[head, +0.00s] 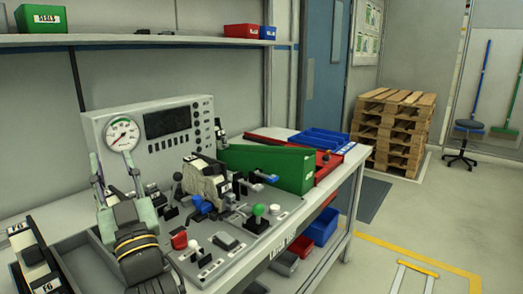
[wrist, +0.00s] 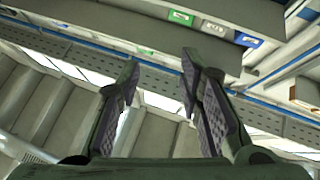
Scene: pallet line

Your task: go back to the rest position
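My gripper (wrist: 160,65) is open, with a wide gap between its two dark fingers and nothing between them in the wrist view. Beyond the fingers are a shelf edge and grey panels. In the head view my gripper (head: 113,170) is at the lower left, raised in front of the control panel and pointing away from me. It partly hides the panel's left side and the bench below.
A grey panel with a round gauge (head: 122,134) stands on the bench. Levers, a green bin (head: 268,166) and a blue tray (head: 318,138) lie to its right. A shelf (head: 150,40) runs above. Stacked pallets (head: 393,125) stand beyond, with open floor at right.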

